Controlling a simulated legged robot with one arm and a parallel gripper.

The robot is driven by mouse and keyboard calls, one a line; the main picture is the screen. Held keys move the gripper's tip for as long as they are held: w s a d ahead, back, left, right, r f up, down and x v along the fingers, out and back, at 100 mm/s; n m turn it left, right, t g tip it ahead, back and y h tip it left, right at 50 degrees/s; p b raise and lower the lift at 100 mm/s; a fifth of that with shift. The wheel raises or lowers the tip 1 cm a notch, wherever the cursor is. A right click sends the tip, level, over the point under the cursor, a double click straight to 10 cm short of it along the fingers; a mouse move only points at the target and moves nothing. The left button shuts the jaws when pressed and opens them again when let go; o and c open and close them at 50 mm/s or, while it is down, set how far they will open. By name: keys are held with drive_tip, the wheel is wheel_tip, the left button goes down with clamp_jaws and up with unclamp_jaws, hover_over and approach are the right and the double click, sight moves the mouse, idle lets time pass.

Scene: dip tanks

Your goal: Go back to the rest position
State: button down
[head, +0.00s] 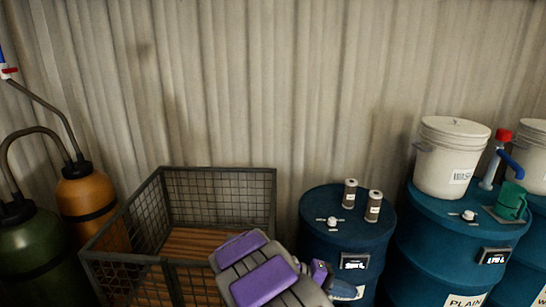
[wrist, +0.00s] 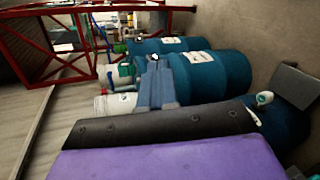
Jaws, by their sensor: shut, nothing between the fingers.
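My arm, with grey and purple covers, enters the head view at the bottom middle, in front of the wire crate's right side and left of a blue drum. In the wrist view my gripper (wrist: 154,64) shows as two blue-grey fingers lying side by side past a black and purple housing. The fingers are shut with nothing between them. They point toward the row of drums, and how far they are from the drums is hard to tell. The rest position itself is not marked in either view.
A wire crate (head: 220,171) with a slatted wooden floor stands near my arm. A small blue drum (head: 318,240) carries two brown jars (head: 350,193). Orange (head: 88,195) and green (head: 35,245) sprayers stand left.

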drive_tip(key=s+d+r+m+g+y, duration=0.1)
drive_tip(key=s+d+r+g+y, duration=0.15)
drive_tip(key=s, duration=0.65)
drive_tip(key=s+d+r+m+g+y, duration=0.15)
drive_tip(key=s+y, duration=0.25)
drive_tip(key=s, duration=0.5)
drive_tip(key=s+a+t+y, duration=0.1)
drive_tip(key=s+a+y, duration=0.3)
drive_tip(key=s, duration=0.3)
drive_tip(key=s+a+t+y, duration=0.2)
drive_tip(key=s+a+y, duration=0.1)
drive_tip(key=s, duration=0.5)
drive_tip(key=shift+s+a+r+y, duration=0.2)
drive_tip(key=shift+a+y, duration=0.15)
drive_tip(key=shift+a, duration=0.2)
drive_tip(key=shift+w+n, duration=0.1)
drive_tip(key=shift+n, duration=0.15)
